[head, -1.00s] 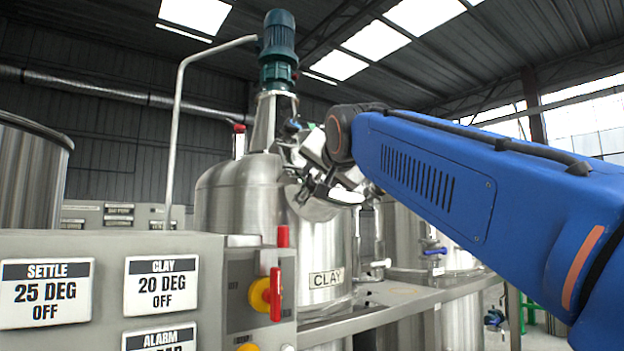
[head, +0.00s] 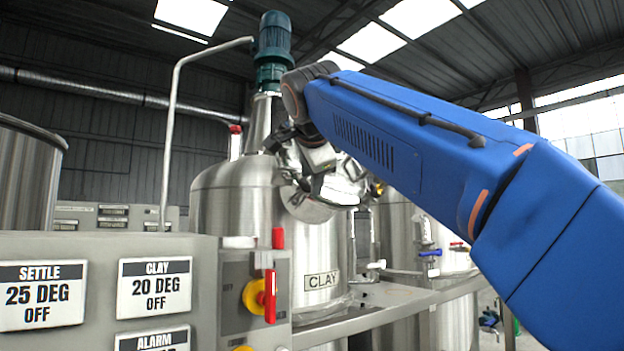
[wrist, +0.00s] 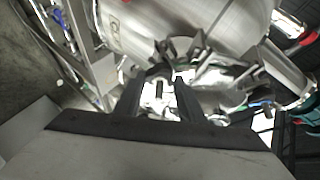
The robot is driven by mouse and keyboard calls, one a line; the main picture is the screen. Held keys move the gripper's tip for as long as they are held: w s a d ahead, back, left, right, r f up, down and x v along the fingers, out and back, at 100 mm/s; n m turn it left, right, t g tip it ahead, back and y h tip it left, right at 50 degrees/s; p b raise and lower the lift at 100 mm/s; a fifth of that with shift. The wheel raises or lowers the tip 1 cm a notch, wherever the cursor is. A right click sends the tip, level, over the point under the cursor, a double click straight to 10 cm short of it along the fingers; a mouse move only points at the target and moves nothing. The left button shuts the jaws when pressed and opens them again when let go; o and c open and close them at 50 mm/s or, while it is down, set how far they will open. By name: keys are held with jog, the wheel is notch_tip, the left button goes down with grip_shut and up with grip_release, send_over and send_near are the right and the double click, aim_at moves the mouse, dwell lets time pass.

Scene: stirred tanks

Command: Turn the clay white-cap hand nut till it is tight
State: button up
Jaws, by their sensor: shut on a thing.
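The steel tank labelled CLAY (head: 262,215) stands in the middle of the head view, with a green motor on its top. My gripper (wrist: 160,98) shows in the wrist view as two dark fingers shut on a pale, bright piece between them, at the tank's manway fittings. I take this piece for the white-cap hand nut (wrist: 160,76); its outline is blurred and mostly hidden by the fingers. In the head view my wrist covers the manway on the tank's upper right side, so the nut cannot be made out there.
A grey control panel (head: 205,265) with SETTLE, CLAY and ALARM plates and a red-yellow switch (head: 262,296) stands at front left. A steel ledge (head: 375,312) runs below the tank. Another steel tank (head: 400,235) with a blue-handled valve (head: 430,252) stands behind at right.

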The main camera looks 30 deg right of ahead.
jog(key=shift+m+g, duration=0.3)
jog(key=shift+m, duration=0.3)
jog(key=o, duration=1)
jog(key=shift+o, duration=0.2)
jog(key=v, duration=1.7)
jog(key=shift+r, duration=0.2)
jog(key=shift+a, duration=0.1)
